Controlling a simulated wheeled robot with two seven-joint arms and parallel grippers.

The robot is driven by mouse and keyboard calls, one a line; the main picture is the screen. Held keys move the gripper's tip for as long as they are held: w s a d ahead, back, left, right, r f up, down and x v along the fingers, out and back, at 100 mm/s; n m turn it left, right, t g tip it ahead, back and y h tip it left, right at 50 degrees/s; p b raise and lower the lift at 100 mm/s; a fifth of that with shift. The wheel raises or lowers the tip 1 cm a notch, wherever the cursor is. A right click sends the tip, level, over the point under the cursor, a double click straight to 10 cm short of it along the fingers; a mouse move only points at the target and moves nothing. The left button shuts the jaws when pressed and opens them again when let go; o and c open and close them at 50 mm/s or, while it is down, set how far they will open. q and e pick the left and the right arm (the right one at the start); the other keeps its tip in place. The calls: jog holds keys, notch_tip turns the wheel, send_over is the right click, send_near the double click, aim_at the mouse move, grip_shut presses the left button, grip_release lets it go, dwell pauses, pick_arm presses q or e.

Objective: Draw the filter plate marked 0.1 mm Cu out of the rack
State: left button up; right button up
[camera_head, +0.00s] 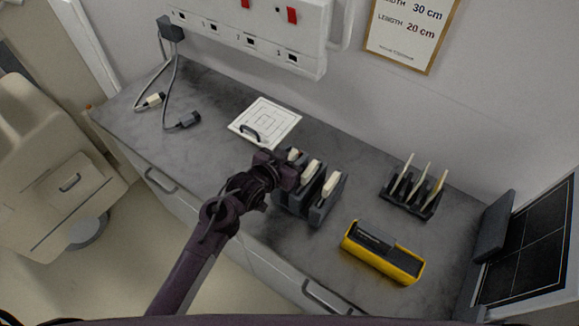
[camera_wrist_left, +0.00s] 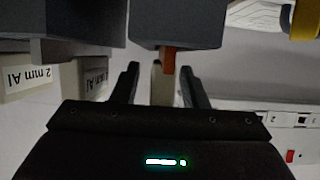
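A dark filter rack (camera_head: 317,213) stands on the grey counter and holds several pale-topped plates. The leftmost plate (camera_head: 294,153) is partly hidden by my left gripper (camera_head: 280,170), which is at the rack's left end. In the left wrist view, the fingers of my left gripper (camera_wrist_left: 161,84) stand apart on either side of a pale plate handle (camera_wrist_left: 162,88) with a copper-coloured piece. Gaps show between the handle and both fingers. Two other plates (camera_wrist_left: 30,82) beside it read 2 mm Al and, less clearly, 1 mm Al, upside down. No 0.1 mm Cu marking is readable. My right gripper is not in view.
A second dark rack (camera_head: 425,213) with thin upright plates stands to the right. A yellow and black device (camera_head: 384,254) lies in front of it. Cable plugs (camera_head: 188,121) lie at the counter's left.

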pick_arm(q)
grip_shut()
dwell(0.3)
